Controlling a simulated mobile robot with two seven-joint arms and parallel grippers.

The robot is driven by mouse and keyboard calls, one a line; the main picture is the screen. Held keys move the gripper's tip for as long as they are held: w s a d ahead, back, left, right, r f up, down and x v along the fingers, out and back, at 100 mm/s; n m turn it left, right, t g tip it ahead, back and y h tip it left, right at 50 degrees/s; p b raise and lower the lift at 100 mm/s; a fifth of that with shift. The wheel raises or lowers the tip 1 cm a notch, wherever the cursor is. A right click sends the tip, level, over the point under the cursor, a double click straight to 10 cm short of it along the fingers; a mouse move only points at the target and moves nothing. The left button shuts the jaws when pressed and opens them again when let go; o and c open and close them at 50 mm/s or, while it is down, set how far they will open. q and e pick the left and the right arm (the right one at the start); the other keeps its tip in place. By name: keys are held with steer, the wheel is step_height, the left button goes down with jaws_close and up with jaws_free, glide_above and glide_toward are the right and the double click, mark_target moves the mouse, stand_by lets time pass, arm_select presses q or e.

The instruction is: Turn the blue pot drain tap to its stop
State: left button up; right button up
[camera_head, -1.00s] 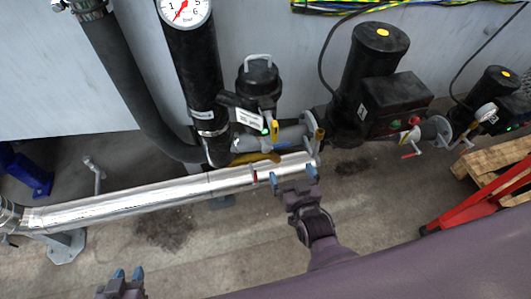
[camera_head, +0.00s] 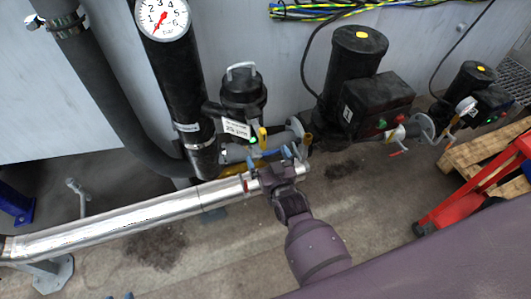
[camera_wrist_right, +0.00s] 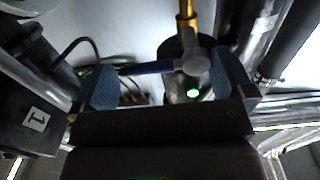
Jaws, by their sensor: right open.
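The blue tap handle (camera_wrist_right: 150,68) lies crosswise between my right gripper's fingers in the wrist view, its grey hub (camera_wrist_right: 193,62) nearer the right finger. In the head view the blue handle (camera_head: 268,154) shows beneath the black pot (camera_head: 243,95) with a white label, just beyond my right gripper (camera_head: 270,162). In the wrist view the right gripper (camera_wrist_right: 168,82) is open, with textured blue pads apart on both sides of the handle; contact cannot be told.
A silver pipe (camera_head: 120,217) runs close under my right gripper. A yellow lever (camera_head: 235,170) and a yellow-handled valve (camera_head: 262,137) sit beside the tap. A black pump (camera_head: 352,65) stands to the right. A red frame (camera_head: 470,190) and wooden pallet (camera_head: 478,155) lie at far right.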

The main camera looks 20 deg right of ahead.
steer(key=shift+w, duration=0.85)
steer(key=c, duration=1.1)
steer(key=shift+o, duration=0.2)
